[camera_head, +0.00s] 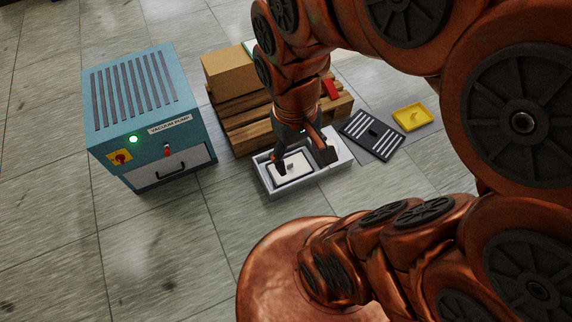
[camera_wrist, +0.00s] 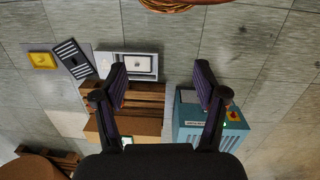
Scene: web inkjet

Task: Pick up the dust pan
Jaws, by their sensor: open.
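A shallow yellow pan (camera_head: 410,116), which looks like the dust pan, lies on a grey mat (camera_head: 382,153) on the floor at the right. It also shows at the upper left of the wrist view (camera_wrist: 43,60). I cannot make out a handle on it. My gripper (camera_head: 305,160) points downward in front of the pallet, to the left of the pan. In the head view it overlaps a light grey tray (camera_head: 290,190). In the wrist view its two fingers (camera_wrist: 160,78) are wide apart with nothing between them.
A black slatted panel (camera_head: 372,136) lies left of the pan. The tray holds a white, dark-framed item (camera_head: 293,168). A wooden pallet (camera_head: 250,132) carries a cardboard box (camera_head: 235,70). A blue vacuum pump (camera_head: 150,110) stands at the left. The floor in front of it is clear.

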